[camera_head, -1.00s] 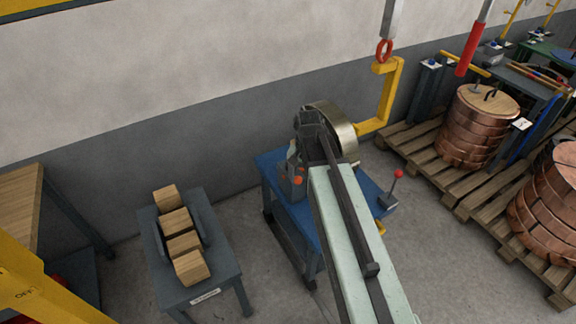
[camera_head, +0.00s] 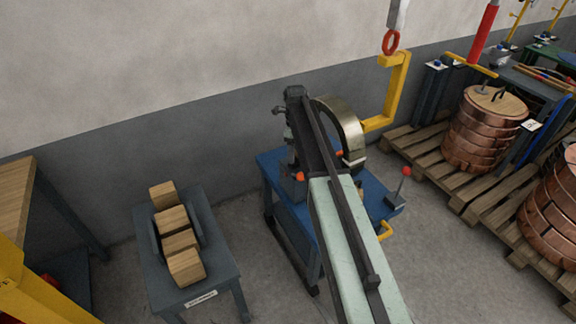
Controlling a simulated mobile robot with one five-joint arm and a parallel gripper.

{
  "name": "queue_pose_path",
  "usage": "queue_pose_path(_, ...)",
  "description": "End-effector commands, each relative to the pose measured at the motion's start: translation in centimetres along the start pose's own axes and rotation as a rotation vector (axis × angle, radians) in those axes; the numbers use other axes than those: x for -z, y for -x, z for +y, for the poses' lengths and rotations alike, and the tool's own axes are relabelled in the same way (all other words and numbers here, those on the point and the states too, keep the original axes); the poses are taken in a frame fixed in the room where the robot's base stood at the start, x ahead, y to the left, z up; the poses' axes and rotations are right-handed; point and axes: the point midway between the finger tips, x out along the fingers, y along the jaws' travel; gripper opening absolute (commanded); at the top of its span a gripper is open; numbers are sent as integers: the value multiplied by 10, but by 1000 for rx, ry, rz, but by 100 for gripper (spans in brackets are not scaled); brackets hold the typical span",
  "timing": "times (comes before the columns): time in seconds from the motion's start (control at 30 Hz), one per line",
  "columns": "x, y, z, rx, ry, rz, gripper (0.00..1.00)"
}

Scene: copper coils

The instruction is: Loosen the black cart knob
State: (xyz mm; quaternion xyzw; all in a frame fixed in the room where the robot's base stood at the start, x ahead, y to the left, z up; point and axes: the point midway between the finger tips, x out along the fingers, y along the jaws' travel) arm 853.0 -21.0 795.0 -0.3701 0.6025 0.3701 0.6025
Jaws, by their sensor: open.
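The blue cart (camera_head: 384,196) stands against the wall in the middle of the view and carries an upright metal ring (camera_head: 347,125). My arm reaches over the cart from the bottom and hides much of its top. My gripper (camera_head: 281,112) is at the far end of the arm, above the cart's left side and left of the ring. It is small and dark here, open, with nothing seen in it. I cannot make out the black knob; my arm may cover it. A lever with a red ball (camera_head: 406,171) stands on the cart's right corner.
A grey stand with wooden blocks (camera_head: 172,221) is to the left. A yellow hook (camera_head: 397,92) hangs just right of the ring. Copper coils (camera_head: 480,133) sit on pallets at the right. Grey floor is free between the stand and the cart.

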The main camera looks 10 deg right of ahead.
Motion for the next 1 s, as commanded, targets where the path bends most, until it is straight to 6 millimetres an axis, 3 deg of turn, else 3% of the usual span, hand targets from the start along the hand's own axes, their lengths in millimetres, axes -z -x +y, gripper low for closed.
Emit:
queue_pose_path(0.03,0,-19,0,0,0,0,69)
queue_pose_path(0.2,0,-46,0,0,0,0,69)
queue_pose_path(0.57,1,-50,0,0,0,0,69)
queue_pose_path(0.7,1,-50,0,0,0,0,30)
queue_pose_path(0.8,1,-50,0,-2,0,0,6)
queue_pose_path(0.83,1,-50,0,-2,0,0,6)
queue_pose_path(0.87,-30,-50,17,-3,7,-1,7)
queue_pose_path(0.9,-18,-50,10,-4,3,-1,14)
queue_pose_path(1.0,-6,-50,6,-6,8,1,6)
